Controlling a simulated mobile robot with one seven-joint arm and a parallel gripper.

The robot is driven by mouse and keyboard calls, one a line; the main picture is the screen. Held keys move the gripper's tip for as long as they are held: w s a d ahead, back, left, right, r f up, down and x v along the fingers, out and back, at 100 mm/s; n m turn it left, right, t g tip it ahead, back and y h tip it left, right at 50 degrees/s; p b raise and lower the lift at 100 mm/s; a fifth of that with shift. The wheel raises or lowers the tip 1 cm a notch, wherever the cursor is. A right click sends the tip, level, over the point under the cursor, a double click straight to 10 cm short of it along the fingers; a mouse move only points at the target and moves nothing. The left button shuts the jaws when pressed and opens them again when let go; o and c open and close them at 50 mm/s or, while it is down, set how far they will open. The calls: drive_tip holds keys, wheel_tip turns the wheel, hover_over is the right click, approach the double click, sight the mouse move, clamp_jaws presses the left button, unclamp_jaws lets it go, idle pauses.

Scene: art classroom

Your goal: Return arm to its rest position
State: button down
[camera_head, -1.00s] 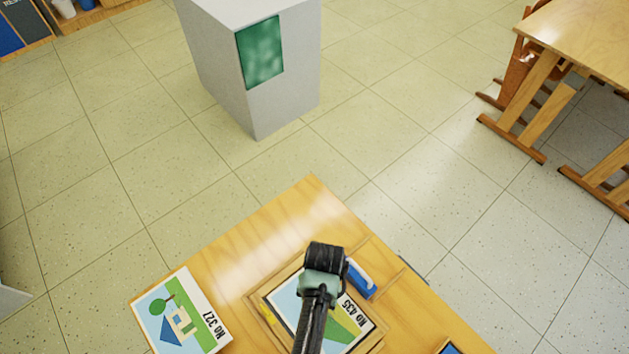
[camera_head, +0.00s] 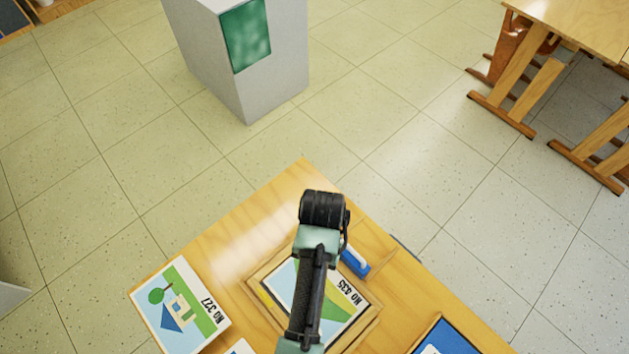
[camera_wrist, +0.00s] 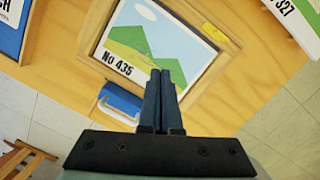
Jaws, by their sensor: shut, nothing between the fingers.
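My gripper (camera_wrist: 165,76) is shut and empty in the wrist view. Its two dark fingers lie together over the wooden frame tray, pointing toward the picture card marked No 435 (camera_wrist: 150,42). In the head view my arm crosses over this card (camera_head: 345,304), and the fingers are hidden below the arm. Whether the fingers touch anything below cannot be told.
The card lies in a wooden tray (camera_head: 370,333) on the wooden table (camera_head: 240,218). A blue-and-white object (camera_head: 355,262) sits beside it. Card No 327 (camera_head: 180,305) lies left, a blue item (camera_head: 450,340) right. A grey pedestal (camera_head: 275,75) stands beyond open floor.

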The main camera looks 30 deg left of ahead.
drive_tip(key=shift+w+r, duration=0.2)
drive_tip(key=shift+r, duration=1.35)
